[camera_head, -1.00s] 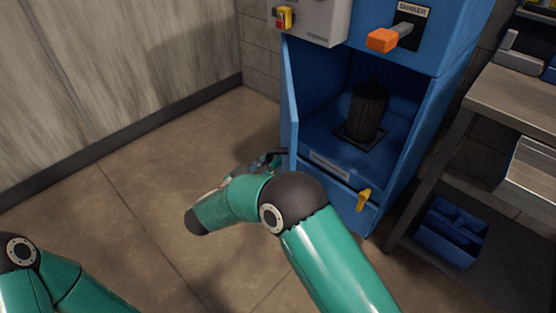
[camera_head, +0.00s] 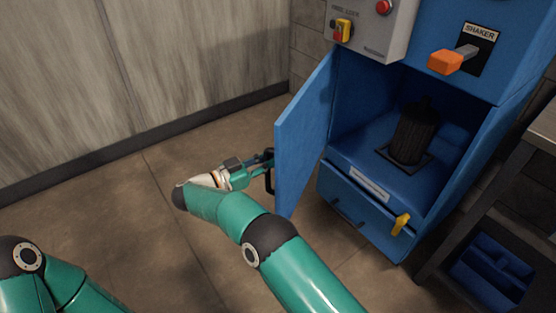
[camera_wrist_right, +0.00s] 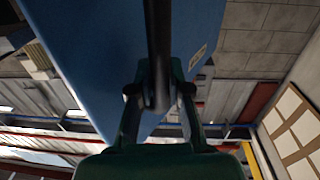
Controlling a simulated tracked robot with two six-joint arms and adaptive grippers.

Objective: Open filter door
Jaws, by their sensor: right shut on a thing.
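The blue filter door (camera_head: 304,130) stands swung out at the left side of the blue cabinet (camera_head: 385,215), and the inside is exposed. Its black handle (camera_head: 270,182) is on the door's outer face. My right gripper (camera_head: 267,158) is at that handle, left of the door. In the right wrist view the two fingers (camera_wrist_right: 160,96) are closed around the dark handle bar (camera_wrist_right: 158,40), with the blue door panel behind. A dark ribbed filter (camera_head: 415,132) stands upright on a plate inside the cabinet. My left gripper is out of view; only its arm shows at lower left.
An orange-tipped shaker lever (camera_head: 447,61) and a grey control box (camera_head: 370,25) are above the opening. A yellow latch (camera_head: 401,223) is on the cabinet's lower front. A workbench (camera_head: 543,135) stands at right. The floor (camera_head: 130,205) to the left is clear.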

